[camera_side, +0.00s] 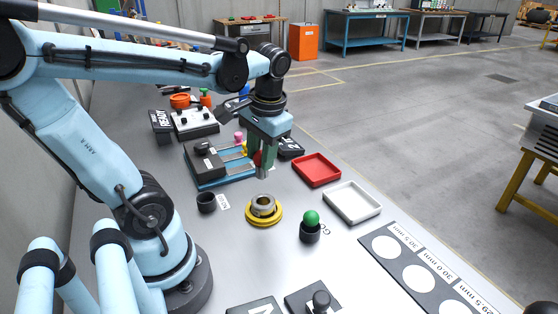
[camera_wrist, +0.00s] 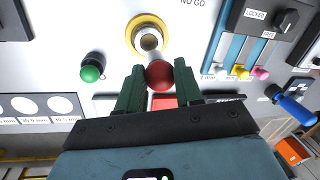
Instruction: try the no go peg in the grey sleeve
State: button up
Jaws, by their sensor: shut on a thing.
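My gripper (camera_side: 262,150) is shut on the red knob of the no go peg (camera_side: 262,172), whose grey shaft points down. The red knob also shows between the green fingers in the wrist view (camera_wrist: 159,75). The grey sleeve (camera_side: 264,202) stands upright in a yellow ring (camera_side: 250,216); it also shows in the wrist view (camera_wrist: 149,40). In the side view the peg's lower end is above the sleeve and apart from it, slightly behind. In the wrist view the shaft overlaps the sleeve's near edge. The no go holder (camera_side: 206,203) is a black cup, empty.
The green-knobbed go peg (camera_side: 310,220) stands in its black holder at front right. A red tray (camera_side: 316,170) and white tray (camera_side: 352,203) lie to the right. A blue-based lever fixture (camera_side: 212,167) is behind the sleeve. A gauge board (camera_side: 400,262) lies front right.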

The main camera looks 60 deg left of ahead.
aim_at(262, 177)
jog(key=shift+f, duration=3.25)
jog(key=shift+f, duration=1.8)
dwell(1.5)
jog(key=shift+r, duration=0.1)
dwell(0.8)
